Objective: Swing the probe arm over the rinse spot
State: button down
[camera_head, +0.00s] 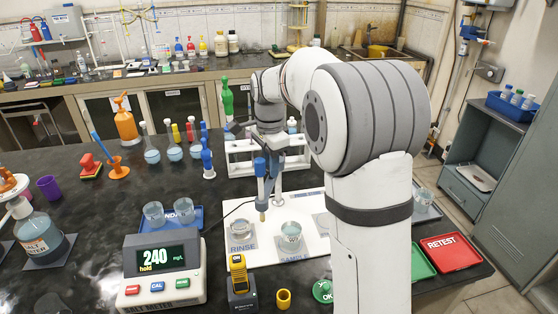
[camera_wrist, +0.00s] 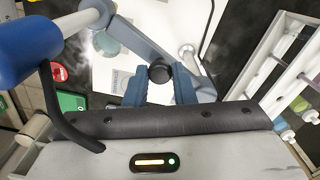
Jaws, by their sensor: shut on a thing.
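My gripper (camera_head: 265,170) is above the white board (camera_head: 262,258), in front of the white rack. In the wrist view its blue fingers (camera_wrist: 160,78) are shut on a round black knob (camera_wrist: 160,71) by the grey-blue probe arm (camera_wrist: 140,45). The probe (camera_head: 262,206) hangs upright, its tan tip between the rinse and sample spots and above the board. A glass dish (camera_head: 241,229) stands at the RINSE spot (camera_head: 243,245), left of the probe. A beaker of pale liquid (camera_head: 290,232) stands at the SAMPLE spot (camera_head: 293,256), right of it.
The meter (camera_head: 165,262) reads 240 with "hold". Two beakers stand on a blue tray (camera_head: 190,224) left of the board. A white rack (camera_head: 240,160) stands behind it. A yellow-black device (camera_head: 240,280) and yellow cup (camera_head: 283,299) are in front.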

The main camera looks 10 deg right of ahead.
jog(key=shift+w+a+m+p, duration=0.55)
jog(key=shift+a+m, duration=0.15)
jog(key=shift+m, duration=0.55)
jog(key=shift+w+a+m+p, duration=0.5)
jog(key=shift+a+m, duration=0.2)
jog(key=shift+m, duration=0.55)
jog(key=shift+w, duration=0.1)
jog(key=c, duration=1.2)
grip_release()
notch_tip(320, 180, up, 8)
jog(key=shift+f, duration=0.1)
